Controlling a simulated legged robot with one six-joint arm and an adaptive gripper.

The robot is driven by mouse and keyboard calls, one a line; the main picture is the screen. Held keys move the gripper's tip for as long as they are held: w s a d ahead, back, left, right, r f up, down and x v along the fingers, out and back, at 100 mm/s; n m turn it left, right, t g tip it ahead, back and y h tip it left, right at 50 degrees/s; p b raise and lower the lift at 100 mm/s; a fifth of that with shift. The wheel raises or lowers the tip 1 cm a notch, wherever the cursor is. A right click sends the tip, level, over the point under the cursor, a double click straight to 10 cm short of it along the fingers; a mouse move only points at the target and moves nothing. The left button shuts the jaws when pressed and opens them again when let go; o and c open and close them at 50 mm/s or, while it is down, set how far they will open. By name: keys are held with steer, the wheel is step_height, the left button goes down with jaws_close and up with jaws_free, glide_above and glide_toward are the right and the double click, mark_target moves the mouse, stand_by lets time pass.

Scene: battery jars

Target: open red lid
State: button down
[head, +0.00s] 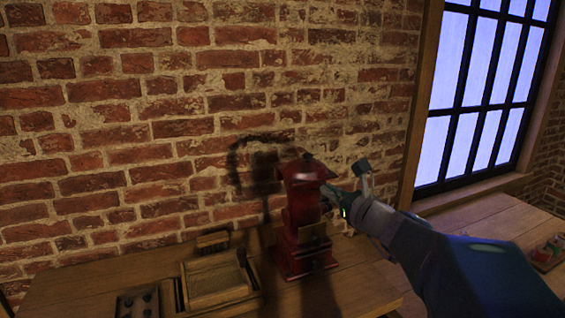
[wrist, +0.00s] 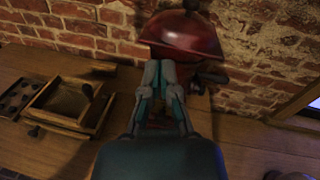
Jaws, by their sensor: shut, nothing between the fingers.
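A tall dark red jar-like device (head: 303,215) stands upright on the wooden table against the brick wall. Its peaked red lid (head: 309,171) sits on top and looks closed. In the wrist view the rounded red lid (wrist: 184,36) with a dark knob is just beyond my fingertips. My gripper (head: 347,187) is shut and empty, at the right side of the device's upper part, a little below the lid. It also shows in the wrist view (wrist: 160,68), its fingers together in front of the red body. I cannot tell whether the fingers touch it.
A wooden tray (head: 184,292) with a lever lies left of the device, with a dark panel with round sockets (head: 138,303) farther left. The brick wall is close behind. A second table (head: 490,222) with small coloured objects stands at right, below a window.

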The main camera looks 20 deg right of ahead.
mark_target(309, 162)
steer(key=w, duration=0.3)
steer(key=w+d+m+h, duration=0.1)
steer(key=w, duration=0.2)
steer(key=w+d+r+m, duration=0.1)
steer(key=w, duration=0.2)
steer(key=shift+w+d+t, duration=0.1)
steer(key=shift+w+t, duration=0.2)
steer(key=shift+t, duration=0.1)
steer(key=shift+w, duration=0.6)
